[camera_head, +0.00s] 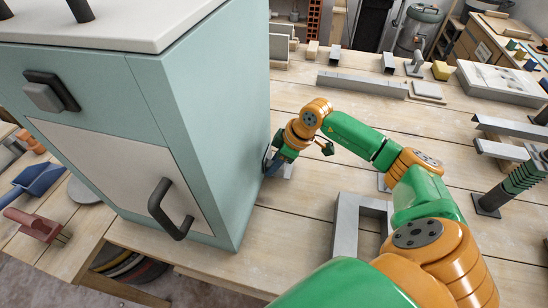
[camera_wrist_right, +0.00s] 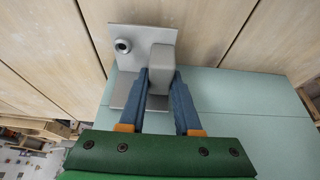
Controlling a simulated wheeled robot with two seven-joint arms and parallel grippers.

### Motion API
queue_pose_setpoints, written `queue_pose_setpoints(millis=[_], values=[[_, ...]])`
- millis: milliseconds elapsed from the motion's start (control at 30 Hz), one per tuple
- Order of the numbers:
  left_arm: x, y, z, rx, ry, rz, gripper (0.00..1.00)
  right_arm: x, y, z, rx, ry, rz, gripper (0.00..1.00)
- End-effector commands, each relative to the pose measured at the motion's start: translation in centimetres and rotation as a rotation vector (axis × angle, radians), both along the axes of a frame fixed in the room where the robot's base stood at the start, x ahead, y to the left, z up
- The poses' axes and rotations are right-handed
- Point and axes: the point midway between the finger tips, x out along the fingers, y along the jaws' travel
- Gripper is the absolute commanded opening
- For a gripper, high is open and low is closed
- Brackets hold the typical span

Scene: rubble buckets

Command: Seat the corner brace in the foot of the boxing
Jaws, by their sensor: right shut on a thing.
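The boxing appears to be the tall teal cabinet (camera_head: 205,110) with a pale top, standing on the plank table; its teal side (camera_wrist_right: 240,92) shows in the right wrist view. The corner brace looks like the grey metal piece (camera_wrist_right: 126,38) with a round hole or bolt head. My right gripper (camera_wrist_right: 160,88) is shut on its thick grey block, with one blue finger on each side. In the head view my right gripper (camera_head: 279,161) is low beside the cabinet's right side, and a small pale part shows there. Whether the brace touches the cabinet is unclear. My left gripper is not in view.
A grey metal frame (camera_head: 340,232) lies near my right arm. Grey beams (camera_head: 360,84) lie farther back, and a dark green ribbed post (camera_head: 508,188) stands at right. A black handle (camera_head: 165,208) sticks out from the cabinet front. Bare planks lie between the gripper and the beams.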

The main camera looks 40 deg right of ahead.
Motion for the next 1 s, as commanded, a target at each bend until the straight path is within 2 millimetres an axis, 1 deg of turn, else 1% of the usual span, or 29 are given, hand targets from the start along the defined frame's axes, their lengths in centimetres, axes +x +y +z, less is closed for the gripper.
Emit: queue_pose_setpoints(millis=[667, 700, 767, 800, 833, 1000], values=[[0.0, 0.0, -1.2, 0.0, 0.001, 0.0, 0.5, 0.0, 0.0, -2.5, -0.001, 0.001, 0.0, 0.0], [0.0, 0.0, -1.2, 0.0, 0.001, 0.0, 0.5, 0.0, 0.0, -2.5, -0.001, 0.001, 0.0, 0.34], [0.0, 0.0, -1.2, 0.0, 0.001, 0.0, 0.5, 0.0, 0.0, -2.4, -0.001, 0.001, 0.0, 0.51], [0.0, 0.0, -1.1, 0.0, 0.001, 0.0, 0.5, 0.0, 0.0, -2.4, -0.001, 0.001, 0.0, 0.61], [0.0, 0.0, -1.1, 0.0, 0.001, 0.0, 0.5, 0.0, 0.0, -2.4, -0.001, 0.001, 0.0, 0.67], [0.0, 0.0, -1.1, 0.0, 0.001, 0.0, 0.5, 0.0, 0.0, -2.4, -0.001, 0.001, 0.0, 0.67]])
